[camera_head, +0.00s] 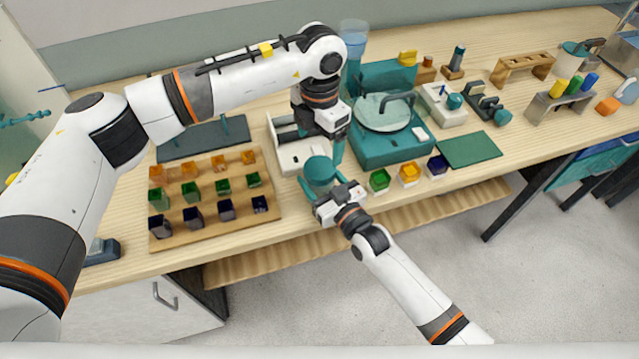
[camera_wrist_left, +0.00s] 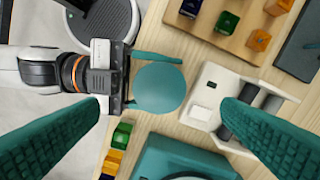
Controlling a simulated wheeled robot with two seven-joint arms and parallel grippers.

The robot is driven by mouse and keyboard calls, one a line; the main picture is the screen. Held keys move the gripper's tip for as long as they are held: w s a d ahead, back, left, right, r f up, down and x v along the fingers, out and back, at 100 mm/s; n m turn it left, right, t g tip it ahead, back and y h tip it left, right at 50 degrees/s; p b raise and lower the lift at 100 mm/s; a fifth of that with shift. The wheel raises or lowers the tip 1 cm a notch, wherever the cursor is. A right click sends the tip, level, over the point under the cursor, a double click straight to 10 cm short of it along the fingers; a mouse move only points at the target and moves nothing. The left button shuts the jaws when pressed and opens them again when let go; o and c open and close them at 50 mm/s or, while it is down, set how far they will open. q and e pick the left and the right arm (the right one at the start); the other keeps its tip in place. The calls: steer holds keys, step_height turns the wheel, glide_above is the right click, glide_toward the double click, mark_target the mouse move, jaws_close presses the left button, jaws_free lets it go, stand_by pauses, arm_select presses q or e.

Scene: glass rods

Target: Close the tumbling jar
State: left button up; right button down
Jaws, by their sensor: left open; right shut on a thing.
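The jar (camera_head: 320,171) shows as a round teal top at the front of the bench. It also shows in the left wrist view (camera_wrist_left: 161,88), where its smooth disc hides the body below. My right gripper (camera_head: 318,187) is shut on the jar from the front, its teal fingers on either side, also seen in the left wrist view (camera_wrist_left: 150,82). My left gripper (camera_head: 336,152) is open and empty above and just behind the jar. In the left wrist view its two teal fingers (camera_wrist_left: 165,130) are wide apart. I cannot tell whether the teal top is seated.
A white device with dark rollers (camera_head: 290,157) stands behind and left of the jar. A wooden board (camera_head: 274,212) with several coloured blocks lies at left. A teal machine with a clear round lid (camera_head: 372,152) is at right, with several small coloured cups (camera_head: 409,174) before it.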

arm_select(q)
steer(key=shift+r, duration=2.3)
arm_select(e)
steer(key=shift+c, duration=1.3)
jaws_free()
arm_select(q)
steer(key=shift+f+b, duration=0.7)
steer(key=shift+f, duration=0.1)
arm_select(e)
steer(key=v, duration=1.2)
